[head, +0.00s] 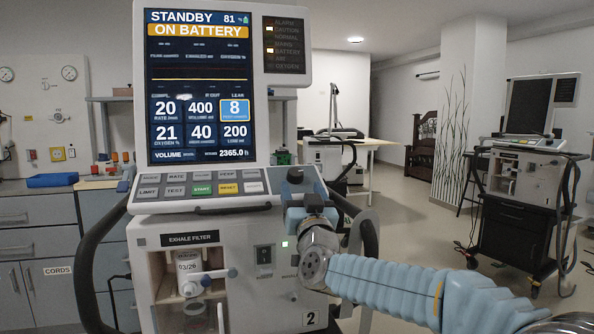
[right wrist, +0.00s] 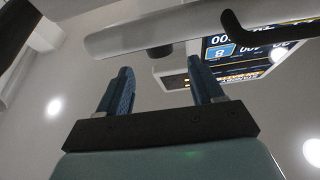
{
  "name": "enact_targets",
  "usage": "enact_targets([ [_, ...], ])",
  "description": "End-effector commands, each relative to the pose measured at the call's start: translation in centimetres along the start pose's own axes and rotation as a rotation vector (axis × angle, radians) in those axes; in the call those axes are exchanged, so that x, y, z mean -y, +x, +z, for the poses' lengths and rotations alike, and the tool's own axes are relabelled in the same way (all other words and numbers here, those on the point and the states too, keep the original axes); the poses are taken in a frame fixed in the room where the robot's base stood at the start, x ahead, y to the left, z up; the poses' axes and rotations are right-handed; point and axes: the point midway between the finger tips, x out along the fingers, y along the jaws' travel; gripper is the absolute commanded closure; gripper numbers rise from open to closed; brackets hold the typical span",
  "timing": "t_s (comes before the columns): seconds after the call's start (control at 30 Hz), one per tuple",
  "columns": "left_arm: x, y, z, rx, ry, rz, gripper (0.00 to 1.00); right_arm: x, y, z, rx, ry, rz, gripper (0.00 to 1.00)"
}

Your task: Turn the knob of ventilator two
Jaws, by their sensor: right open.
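Ventilator two (head: 172,229) stands close in front of me, with a small "2" label low on its front. Its knob (head: 295,176), dark and round, sits at the right end of the sloped key panel. My right gripper (head: 308,208) is just in front of and below the knob, its arm coming in from the lower right. In the right wrist view its two blue fingers (right wrist: 161,78) are open with nothing between them. A short dark stub (right wrist: 160,51), which looks like the knob, lies just beyond the fingertips, in line with the gap. My left gripper is not in view.
The ventilator's screen (head: 199,87) reads STANDBY, ON BATTERY, with one tile, 8, highlighted. Keys (head: 202,189) lie left of the knob. A dark curved handle (head: 368,215) rises right of my gripper. Another ventilator (head: 525,175) stands far right, with open floor between.

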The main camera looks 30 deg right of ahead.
Motion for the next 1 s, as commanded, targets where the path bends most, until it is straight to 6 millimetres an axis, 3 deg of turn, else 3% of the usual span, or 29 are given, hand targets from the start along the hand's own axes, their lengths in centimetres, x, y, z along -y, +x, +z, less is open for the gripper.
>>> enact_targets([
  [0.1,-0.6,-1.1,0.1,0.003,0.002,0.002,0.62,0.0,2.7,-0.2,0.001,0.003,0.001,0.33],
  [0.3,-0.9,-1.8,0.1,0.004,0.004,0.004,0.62,0.0,5.4,-0.1,0.002,0.003,0.0,0.33],
  [0.7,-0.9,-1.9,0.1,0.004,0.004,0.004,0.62,0.0,6.0,0.0,0.0,0.0,0.0,0.35],
  [1.0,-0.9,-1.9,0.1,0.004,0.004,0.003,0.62,0.0,6.0,0.0,0.0,0.001,0.0,0.81],
])
